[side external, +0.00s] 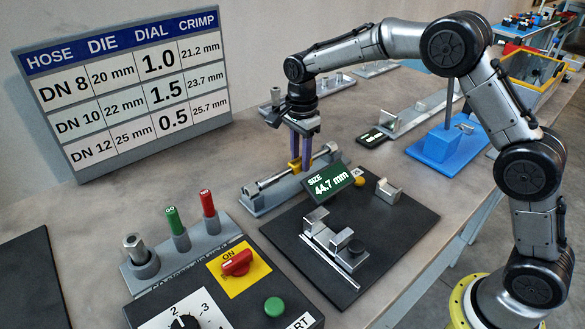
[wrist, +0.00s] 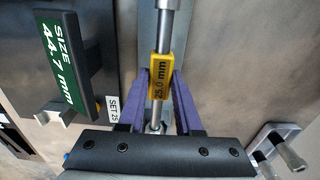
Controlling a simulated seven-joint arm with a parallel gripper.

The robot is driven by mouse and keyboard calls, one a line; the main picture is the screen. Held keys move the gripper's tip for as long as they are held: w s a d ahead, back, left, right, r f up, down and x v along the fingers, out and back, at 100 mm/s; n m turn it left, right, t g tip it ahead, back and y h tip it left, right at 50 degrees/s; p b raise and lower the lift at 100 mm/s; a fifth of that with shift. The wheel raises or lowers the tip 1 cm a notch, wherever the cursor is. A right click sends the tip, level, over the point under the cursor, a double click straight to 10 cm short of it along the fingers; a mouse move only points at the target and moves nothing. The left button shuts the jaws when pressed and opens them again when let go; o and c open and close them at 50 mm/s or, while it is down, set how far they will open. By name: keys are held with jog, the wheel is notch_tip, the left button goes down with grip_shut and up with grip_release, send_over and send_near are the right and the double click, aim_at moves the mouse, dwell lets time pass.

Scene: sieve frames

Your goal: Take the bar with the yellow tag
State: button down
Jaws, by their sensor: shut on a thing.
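The bar with the yellow tag (side external: 318,157) lies along a grey cradle (side external: 255,203) in the side view. Its yellow tag reads 25.0 mm in the wrist view (wrist: 162,75), and the silver bar runs out past it at both ends. My gripper (side external: 300,158) points straight down over the cradle, its purple fingers on either side of the bar at the tag. It is shut on the bar. I cannot tell whether the bar rests in the cradle or is just clear of it.
A SIZE display (side external: 329,184) reading 44.7 mm stands close right of my gripper, on a black plate (side external: 395,236) with metal blocks. A control box (side external: 240,278) with a red switch and several upright pins are in front. A blue stand (side external: 445,148) is at the right.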

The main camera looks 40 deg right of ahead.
jog(key=shift+r, duration=0.25)
